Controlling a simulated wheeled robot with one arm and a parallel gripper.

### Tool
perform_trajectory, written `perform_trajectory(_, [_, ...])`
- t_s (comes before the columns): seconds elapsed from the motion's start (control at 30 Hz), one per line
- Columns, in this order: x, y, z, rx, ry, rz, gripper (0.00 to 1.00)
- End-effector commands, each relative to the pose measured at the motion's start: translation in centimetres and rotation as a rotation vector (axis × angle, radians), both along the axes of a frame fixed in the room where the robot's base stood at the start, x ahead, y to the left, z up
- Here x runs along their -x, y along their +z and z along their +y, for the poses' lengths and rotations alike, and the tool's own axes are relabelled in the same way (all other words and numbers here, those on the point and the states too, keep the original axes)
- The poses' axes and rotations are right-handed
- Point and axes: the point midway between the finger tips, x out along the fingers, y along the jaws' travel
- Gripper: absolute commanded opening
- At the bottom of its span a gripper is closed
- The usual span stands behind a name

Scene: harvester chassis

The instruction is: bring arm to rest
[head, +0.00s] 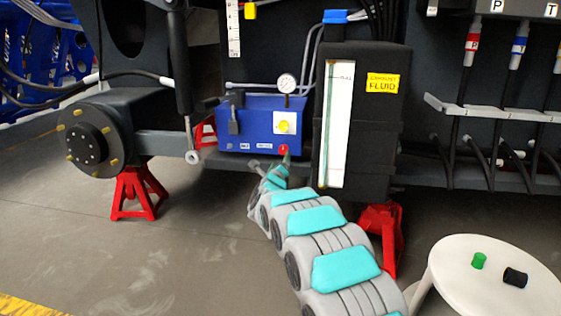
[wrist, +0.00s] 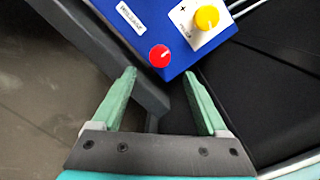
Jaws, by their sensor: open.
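My arm, grey with teal panels, reaches up from the bottom of the head view toward the blue box (head: 240,115) on the chassis. My gripper (wrist: 165,92) shows in the wrist view with its two green fingers apart and nothing between them. Beyond the fingertips is the lower corner of the blue box (wrist: 165,22). A red knob (wrist: 160,56) and a yellow knob (wrist: 207,17) sit on its face. The red knob also shows in the head view (head: 283,149), just above the gripper. I see no clear contact between fingers and box.
A black tank with a fluid gauge (head: 338,125) stands right of the blue box. Red stands (head: 138,190) support the chassis. A round white table (head: 470,255) at lower right holds a green cap (head: 479,260) and a black cap (head: 515,278). Hoses (head: 513,82) hang at right.

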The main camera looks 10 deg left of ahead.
Motion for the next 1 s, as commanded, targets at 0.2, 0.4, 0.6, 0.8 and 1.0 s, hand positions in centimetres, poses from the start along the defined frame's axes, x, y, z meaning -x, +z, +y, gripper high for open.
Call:
perform_trajectory(0.2, [0.1,0.0,0.0,0.0,0.0,0.0,0.76])
perform_trajectory(0.4, [0.2,0.2,-0.1,0.017,0.007,0.01,0.76])
perform_trajectory(0.6, [2.0,1.3,-1.3,0.191,0.089,0.101,0.76])
perform_trajectory(0.8, [6.5,1.6,-3.4,0.48,0.247,0.242,0.76])
perform_trajectory(1.0, [13.0,1.0,-6.3,0.764,0.429,0.369,0.76])
